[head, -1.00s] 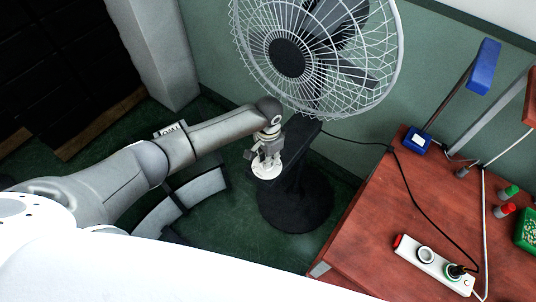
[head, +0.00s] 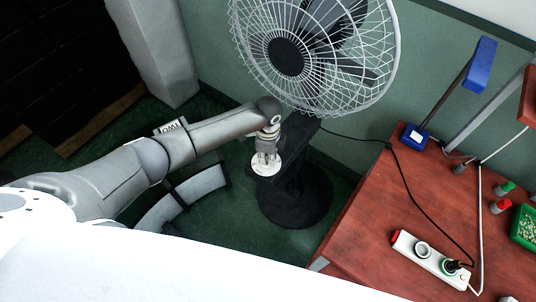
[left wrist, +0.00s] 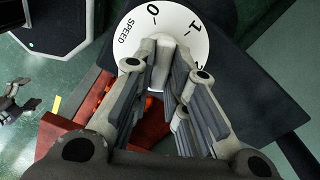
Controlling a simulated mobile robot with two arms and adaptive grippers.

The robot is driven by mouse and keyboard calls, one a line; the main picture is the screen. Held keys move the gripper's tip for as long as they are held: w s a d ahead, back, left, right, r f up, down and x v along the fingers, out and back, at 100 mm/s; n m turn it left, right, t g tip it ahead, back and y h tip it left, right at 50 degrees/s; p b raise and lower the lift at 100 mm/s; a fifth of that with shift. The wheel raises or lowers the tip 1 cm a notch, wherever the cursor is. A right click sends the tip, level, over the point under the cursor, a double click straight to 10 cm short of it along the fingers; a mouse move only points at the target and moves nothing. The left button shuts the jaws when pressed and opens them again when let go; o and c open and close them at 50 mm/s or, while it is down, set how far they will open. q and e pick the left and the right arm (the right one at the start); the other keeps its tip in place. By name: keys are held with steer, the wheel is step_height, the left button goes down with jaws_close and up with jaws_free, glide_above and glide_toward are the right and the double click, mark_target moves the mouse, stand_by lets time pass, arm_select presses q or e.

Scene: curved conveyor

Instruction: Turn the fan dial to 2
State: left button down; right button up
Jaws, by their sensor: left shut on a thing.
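The black fan (head: 286,57) with its white wire cage stands against the green wall in the head view. Its white speed dial (head: 266,166) sits on the dark stand below the cage, facing up. In the left wrist view the dial (left wrist: 129,45) shows SPEED, 0 and 1; the 2 is not readable. My left gripper (head: 267,156) is over the dial, its fingers shut on the raised pale knob (left wrist: 161,62). The knob's far end lies between the 0 and the 1. The fingers hide part of the dial. A grey jointed part, possibly my right gripper (left wrist: 22,100), shows at the wrist view's left edge.
A red-brown desk (head: 370,220) stands to the right, with a white power strip (head: 432,262), a blue lamp (head: 482,66) and a green tray (head: 526,228). A black cable runs from the fan to the strip. The fan's round black base (head: 300,205) stands on the green floor.

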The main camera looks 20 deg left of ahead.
arm_select(q)
steer(key=shift+m, duration=0.6)
steer(key=c, duration=1.4)
jaws_free()
steer(key=shift+c, duration=0.2)
steer(key=shift+r, duration=0.1)
step_height(320, 180, up, 12)
